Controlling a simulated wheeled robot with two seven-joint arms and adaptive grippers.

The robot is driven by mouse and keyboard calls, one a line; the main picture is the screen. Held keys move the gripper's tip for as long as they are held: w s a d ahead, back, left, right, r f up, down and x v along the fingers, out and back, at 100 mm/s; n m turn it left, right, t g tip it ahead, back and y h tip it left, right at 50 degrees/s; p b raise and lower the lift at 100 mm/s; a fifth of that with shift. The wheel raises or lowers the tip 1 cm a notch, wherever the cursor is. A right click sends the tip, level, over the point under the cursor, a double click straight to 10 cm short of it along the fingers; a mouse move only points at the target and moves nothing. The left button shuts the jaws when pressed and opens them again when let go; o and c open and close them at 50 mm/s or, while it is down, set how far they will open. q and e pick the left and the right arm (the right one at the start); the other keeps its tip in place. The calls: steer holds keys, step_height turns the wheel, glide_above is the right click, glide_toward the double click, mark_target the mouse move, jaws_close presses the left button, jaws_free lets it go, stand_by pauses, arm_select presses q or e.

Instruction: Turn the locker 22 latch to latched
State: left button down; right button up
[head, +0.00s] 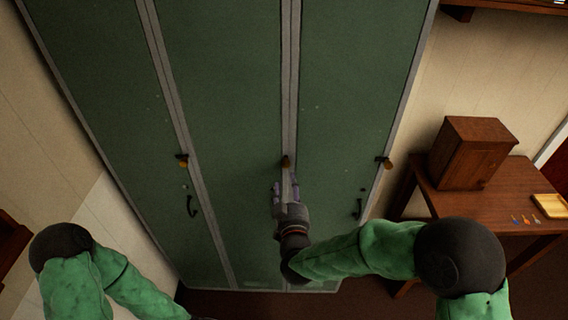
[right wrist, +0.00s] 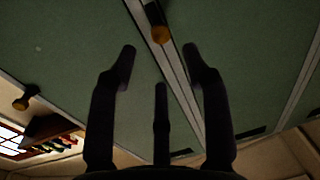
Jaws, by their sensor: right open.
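Green locker doors (head: 235,75) stand side by side, and no number is readable on them. A small latch with an orange-brown knob (head: 286,161) sits at the strip between the middle and right doors. My right gripper (head: 284,182) is open just below this latch. Similar latches sit at the left strip (head: 183,161) and at the right edge (head: 386,163). I cannot tell which one is locker 22's.
Dark door handles (head: 191,206) stick out lower on the doors. At right, a wooden table (head: 485,215) holds a brown wooden box (head: 473,153), a yellow tray (head: 549,206) and several small coloured items. Open floor shows below the lockers.

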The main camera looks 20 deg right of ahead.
mark_target(286, 166)
steer(key=w, duration=0.3)
steer(key=w+d, duration=0.1)
steer(key=w, duration=0.5)
steer(key=shift+w+d+b, duration=0.2)
steer(key=shift+d+b, duration=0.1)
steer(key=shift+d, duration=0.05)
